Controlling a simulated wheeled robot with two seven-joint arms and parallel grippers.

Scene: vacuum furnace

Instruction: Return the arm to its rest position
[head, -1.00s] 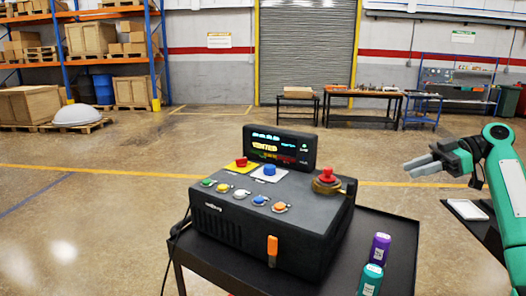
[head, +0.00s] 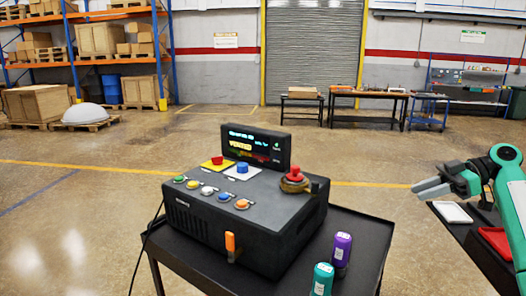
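My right arm comes in from the right edge in the head view, teal with a dark wrist. Its gripper (head: 418,191) points left, in the air to the right of the black control console (head: 245,215) and apart from it. Its grey fingers are seen nearly side-on, so the gap between them cannot be judged. Nothing shows in its grasp. My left gripper is not in view.
The console stands on a black cart (head: 350,225) with a purple bottle (head: 341,252) and a teal bottle (head: 321,280). At right, a dark surface holds a white tray (head: 452,213) and a red tray (head: 497,241). Open floor lies behind.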

